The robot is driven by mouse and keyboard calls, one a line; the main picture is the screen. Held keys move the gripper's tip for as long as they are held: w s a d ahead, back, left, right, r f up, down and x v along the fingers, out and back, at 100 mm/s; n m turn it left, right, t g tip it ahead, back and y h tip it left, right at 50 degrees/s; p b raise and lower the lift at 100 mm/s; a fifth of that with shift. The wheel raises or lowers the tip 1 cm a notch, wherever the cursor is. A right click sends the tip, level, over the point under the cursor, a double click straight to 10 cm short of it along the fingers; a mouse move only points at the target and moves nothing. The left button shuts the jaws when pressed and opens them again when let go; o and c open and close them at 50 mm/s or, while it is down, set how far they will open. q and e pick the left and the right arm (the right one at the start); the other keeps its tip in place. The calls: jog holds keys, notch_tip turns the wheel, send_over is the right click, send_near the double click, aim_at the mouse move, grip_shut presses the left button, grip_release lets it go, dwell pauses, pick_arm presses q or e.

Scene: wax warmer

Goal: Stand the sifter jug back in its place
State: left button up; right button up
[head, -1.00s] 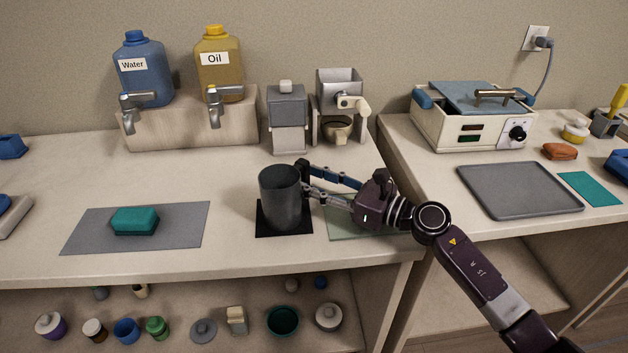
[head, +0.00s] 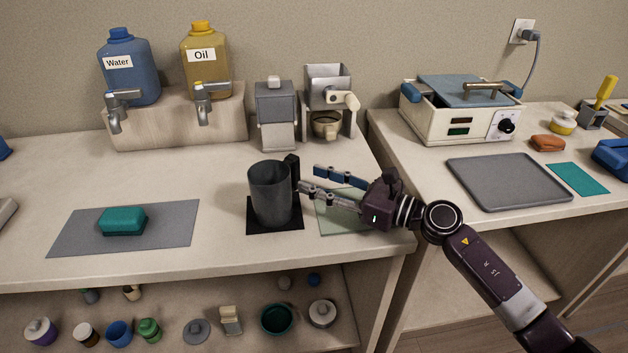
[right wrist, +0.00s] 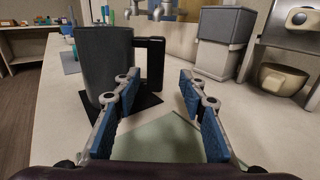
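The sifter jug (head: 269,194), a dark grey cylinder with a black handle (head: 292,172), stands upright on a black square mat (head: 289,226) near the table's front edge. In the right wrist view the jug (right wrist: 103,62) and its handle (right wrist: 155,64) are ahead and to the left. My right gripper (head: 307,178) is to the right of the jug. Its fingers are spread and empty, with a gap between them in the right wrist view (right wrist: 160,88). The fingertips are near the handle but not closed around it. My left gripper is not in view.
A pale green mat (head: 335,225) lies under my right gripper. A grey mat with a teal block (head: 122,221) is at left. Water and oil dispensers (head: 129,70), a grey dispenser (head: 276,108) and a hopper device (head: 328,95) stand behind. A warmer (head: 460,108) and tray (head: 508,182) are at right.

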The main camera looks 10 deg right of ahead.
jog(key=shift+b+v, duration=0.5)
jog(key=shift+v, duration=1.1)
jog(key=shift+s+d, duration=0.25)
jog(key=shift+d, duration=0.15)
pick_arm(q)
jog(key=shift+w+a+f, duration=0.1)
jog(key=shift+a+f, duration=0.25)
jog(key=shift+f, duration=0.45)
pick_arm(e)
jog(key=shift+s+d, duration=0.1)
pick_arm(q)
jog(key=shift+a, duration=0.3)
pick_arm(e)
jog(key=shift+v, duration=4)
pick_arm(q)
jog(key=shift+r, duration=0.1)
pick_arm(e)
jog(key=shift+r, duration=0.1)
